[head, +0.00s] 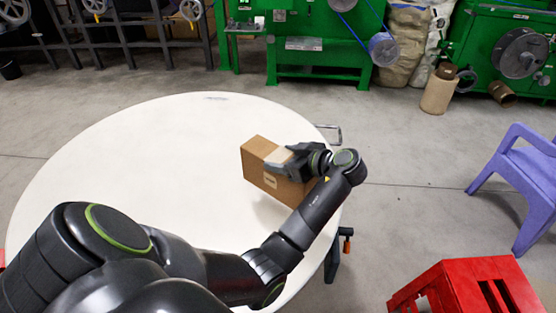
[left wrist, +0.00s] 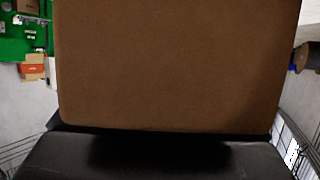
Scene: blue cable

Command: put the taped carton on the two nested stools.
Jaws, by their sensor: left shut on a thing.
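The taped carton (head: 262,170) is a brown box with a pale strip of tape. My left gripper (head: 287,163) is shut on it and holds it over the right part of the round white table, with a shadow on the table below. In the left wrist view the carton (left wrist: 175,65) fills most of the picture, and its grip points are hidden. A red plastic piece with slots (head: 455,285), which looks like the stools, stands on the floor at the lower right, partly cut off. I cannot tell there whether it is two nested stools. My right gripper is not in view.
The white table (head: 120,150) is otherwise mostly clear. A purple chair (head: 520,185) stands on the floor at the right. Green machines (head: 320,45) line the back. Grey floor (head: 400,215) lies open between the table and the chair.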

